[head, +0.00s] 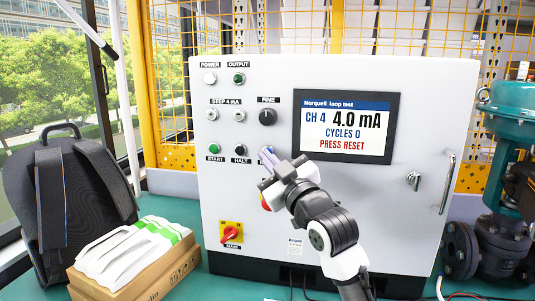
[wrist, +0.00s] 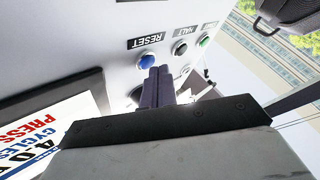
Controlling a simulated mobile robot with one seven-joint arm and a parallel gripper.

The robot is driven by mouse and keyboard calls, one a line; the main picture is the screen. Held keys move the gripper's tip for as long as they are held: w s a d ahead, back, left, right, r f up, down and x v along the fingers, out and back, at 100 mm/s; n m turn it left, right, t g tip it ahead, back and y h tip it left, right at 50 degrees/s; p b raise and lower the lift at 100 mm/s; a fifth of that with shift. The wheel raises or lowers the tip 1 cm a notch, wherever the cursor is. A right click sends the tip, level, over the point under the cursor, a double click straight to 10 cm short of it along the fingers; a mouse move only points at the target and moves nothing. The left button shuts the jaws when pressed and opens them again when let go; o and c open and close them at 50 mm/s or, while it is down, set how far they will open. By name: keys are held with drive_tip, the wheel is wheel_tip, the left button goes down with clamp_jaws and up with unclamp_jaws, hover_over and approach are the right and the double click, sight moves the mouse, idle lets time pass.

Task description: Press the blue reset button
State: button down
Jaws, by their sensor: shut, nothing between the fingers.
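The blue reset button (wrist: 146,61) shows in the wrist view on the white cabinet front, beside its RESET label (wrist: 146,41). My gripper (wrist: 158,72) is shut and empty, its fingertips close to the blue button's edge. I cannot tell whether they touch it. In the head view my gripper (head: 267,153) reaches the panel right of the HALT button and hides the blue button and most of its label. The display (head: 346,127) reads CH 4, 4.0 mA, CYCLES 0, PRESS RESET.
The black HALT button (head: 238,149) and green START button (head: 214,148) sit left of my gripper. The FINE knob (head: 267,118) is above it. The red MAIN switch (head: 231,233) is lower left. A door handle (head: 447,184) sticks out at the right.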

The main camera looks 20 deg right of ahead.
drive_tip(key=shift+w+d, duration=0.25)
drive_tip(key=shift+w, duration=0.05)
idle(0.5)
idle(0.4)
drive_tip(key=shift+s+a+b, duration=0.45)
drive_tip(key=shift+s+b, duration=0.05)
drive_tip(key=shift+s, duration=0.15)
drive_tip(key=s+a, duration=0.1)
drive_tip(key=s, duration=0.1)
drive_tip(key=s+a+b, duration=0.1)
drive_tip(key=s, duration=0.1)
drive_tip(key=shift+a, duration=0.4)
drive_tip(key=shift+r, duration=0.1)
idle(0.4)
